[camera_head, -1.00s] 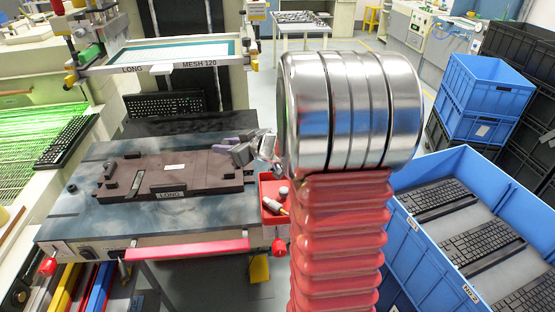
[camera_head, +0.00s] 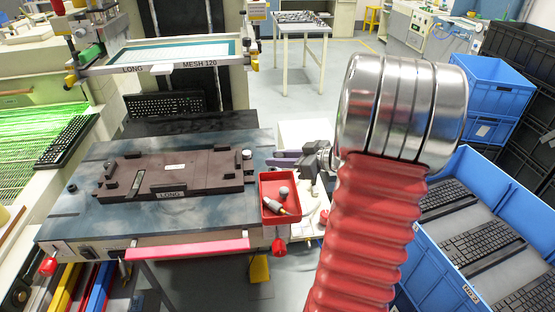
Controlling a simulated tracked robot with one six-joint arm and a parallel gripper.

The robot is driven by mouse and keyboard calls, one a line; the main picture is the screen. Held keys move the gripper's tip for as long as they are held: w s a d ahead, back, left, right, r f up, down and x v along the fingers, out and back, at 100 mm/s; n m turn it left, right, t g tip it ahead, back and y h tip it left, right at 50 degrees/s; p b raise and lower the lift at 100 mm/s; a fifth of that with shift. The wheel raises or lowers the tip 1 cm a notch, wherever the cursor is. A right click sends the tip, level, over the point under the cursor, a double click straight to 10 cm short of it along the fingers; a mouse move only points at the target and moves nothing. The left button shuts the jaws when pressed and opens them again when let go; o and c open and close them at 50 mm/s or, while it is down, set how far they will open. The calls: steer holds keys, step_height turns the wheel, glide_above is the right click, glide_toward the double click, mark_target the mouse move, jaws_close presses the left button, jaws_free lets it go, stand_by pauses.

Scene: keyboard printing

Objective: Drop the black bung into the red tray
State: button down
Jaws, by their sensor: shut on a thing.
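My gripper (camera_head: 287,159), with purple-grey fingers, is shut just above and behind the red tray (camera_head: 264,213), near the tray's far edge. What lies between its fingers is small and mostly hidden; I take it to be the black bung, but its outline is not clear. The red tray sits at the right end of the blue-grey work table and is open at the top.
A dark fixture plate (camera_head: 170,176) marked LONG lies on the table (camera_head: 80,218), with a light-topped dark peg (camera_head: 247,156) at its right end. A blue crate (camera_head: 398,260) of keyboards stands at right. My red, ribbed arm fills the middle right.

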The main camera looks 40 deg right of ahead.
steer(key=shift+f, duration=3)
steer(key=c, duration=1.4)
jaws_free()
steer(key=v, duration=1.3)
steer(key=shift+s+r, duration=0.15)
steer(key=shift+s, duration=0.25)
steer(key=shift+d, duration=0.1)
